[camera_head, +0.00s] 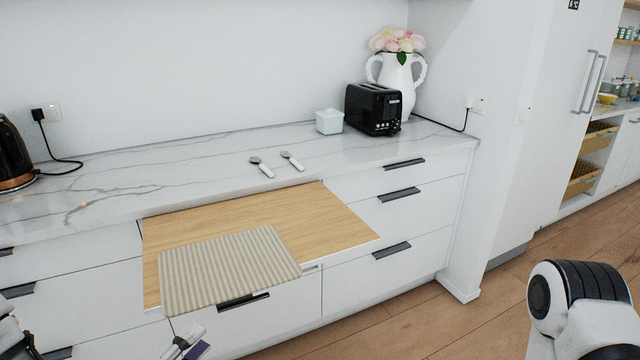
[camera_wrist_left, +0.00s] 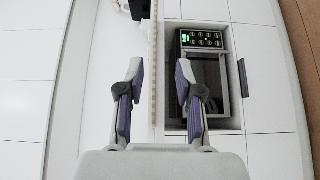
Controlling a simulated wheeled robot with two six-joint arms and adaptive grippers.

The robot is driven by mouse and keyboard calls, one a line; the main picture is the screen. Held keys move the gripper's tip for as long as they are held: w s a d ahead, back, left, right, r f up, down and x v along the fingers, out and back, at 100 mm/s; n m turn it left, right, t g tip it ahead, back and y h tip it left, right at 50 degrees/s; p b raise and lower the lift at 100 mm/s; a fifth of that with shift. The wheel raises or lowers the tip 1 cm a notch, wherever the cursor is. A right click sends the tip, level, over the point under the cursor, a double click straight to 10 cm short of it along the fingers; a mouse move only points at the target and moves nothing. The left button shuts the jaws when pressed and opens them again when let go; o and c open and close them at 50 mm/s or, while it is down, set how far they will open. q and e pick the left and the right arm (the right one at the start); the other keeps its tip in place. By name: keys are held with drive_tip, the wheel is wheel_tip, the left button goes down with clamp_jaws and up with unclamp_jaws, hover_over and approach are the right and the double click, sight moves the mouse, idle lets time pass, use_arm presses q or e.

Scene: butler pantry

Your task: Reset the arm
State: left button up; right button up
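My left gripper (camera_head: 186,344) shows at the bottom of the head view, in front of the drawer fronts and below the striped cloth. In the left wrist view, the left gripper (camera_wrist_left: 160,76) has its two purple-padded fingers wide apart, with nothing held between them. Part of my left arm (camera_head: 14,335) shows at the lower left corner of the head view. My right arm (camera_head: 578,310) shows at the lower right, over the wood floor. Its gripper is out of view.
A pulled-out wooden board (camera_head: 330,222) bears a striped cloth (camera_head: 228,268) that overhangs its front. The marble counter (camera_head: 200,165) holds two spoons, a black toaster (camera_head: 373,108), a small jar (camera_head: 329,121) and a flower vase (camera_head: 397,82). A built-in appliance (camera_wrist_left: 205,75) shows in the wrist view.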

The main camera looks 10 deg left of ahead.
use_arm(q)
drive_tip(key=s+d+f+m+g+y+p, duration=0.1)
drive_tip(key=s+d+f+m+g, duration=0.35)
drive_tip(key=f, duration=0.25)
drive_tip(key=s+d+f+m+g+p, duration=0.2)
drive_tip(key=s+d+f+m+g, duration=0.15)
drive_tip(key=d+f+g, duration=0.35)
drive_tip(key=s+a+f+m+g+y, duration=0.2)
drive_tip(key=s+a+f, duration=0.1)
drive_tip(key=s, duration=0.3)
drive_tip(key=s+a+f+m+g+y, duration=0.3)
drive_tip(key=s+a+f, duration=0.1)
drive_tip(key=s+a, duration=0.1)
drive_tip(key=shift+s, duration=0.6)
